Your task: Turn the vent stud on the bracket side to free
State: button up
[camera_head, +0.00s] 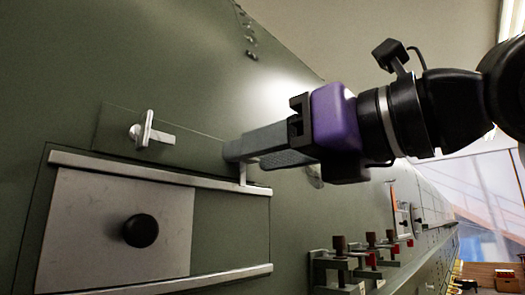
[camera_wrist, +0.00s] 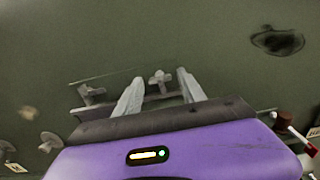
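The vent stud nearer the bracket side (camera_wrist: 158,82) shows in the wrist view as a small light cross-shaped handle between my fingertips. In the head view my fingers mostly hide it; a thin upright piece (camera_head: 243,174) shows just below them. My gripper (camera_head: 240,150) reaches in from the right, close to the green wall. Its two fingers (camera_wrist: 160,77) are apart, one on each side of the stud, with gaps visible. The other stud (camera_head: 145,130), a pale T-shaped handle over a light bar, stands at the left end of the strip. It also shows in the wrist view (camera_wrist: 90,95).
Below the studs, a pale plate (camera_head: 90,225) with a round black knob (camera_head: 140,231) sits between two light rails (camera_head: 150,170). Brackets with dark and red knobs (camera_head: 345,262) stick out at the lower right. A dark oval patch (camera_wrist: 278,41) marks the wall.

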grip_shut()
jog(key=shift+n+b, duration=0.3)
jog(key=shift+b, duration=0.05)
jog(key=n+b, duration=0.3)
jog(key=shift+f+n, duration=0.2)
jog(key=shift+n, duration=0.1)
jog(key=shift+s+r+n+b, duration=0.1)
jog(key=shift+n+b, duration=2.35)
jog(key=shift+n, duration=4.35)
